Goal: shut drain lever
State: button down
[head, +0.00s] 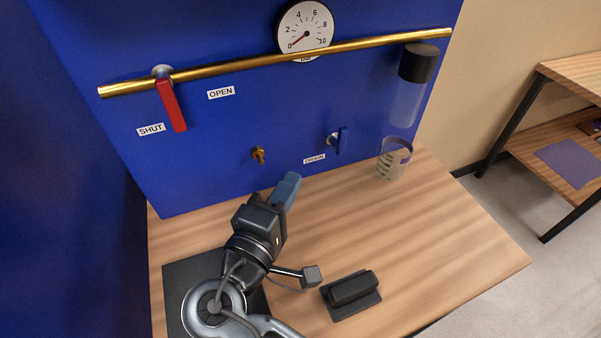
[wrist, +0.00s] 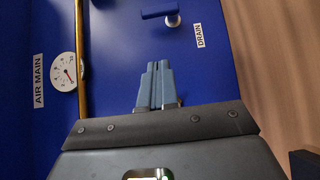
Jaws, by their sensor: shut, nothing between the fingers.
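The drain lever (head: 343,140) is a small blue handle on a metal stub, on the blue panel above and right of the DRAIN label (head: 314,159). In the head view it stands roughly upright. In the wrist view the blue lever (wrist: 160,12) shows at the top edge, with the DRAIN label (wrist: 201,36) to its right. My gripper (head: 291,180) is shut and empty, over the bench, left of and below the lever and apart from it. In the wrist view its blue fingertips (wrist: 157,66) are together, below the lever in the picture.
A red lever (head: 172,105) hangs from the brass pipe (head: 230,63) between SHUT and OPEN labels. A gauge (head: 305,28) is above. A brass fitting (head: 258,154) juts out left of the drain lever. A clear cup (head: 393,160) stands right of it. A black block (head: 350,290) lies in front.

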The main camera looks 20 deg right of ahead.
aim_at(339, 137)
jog(key=w+d, duration=0.6)
jog(key=d, duration=0.4)
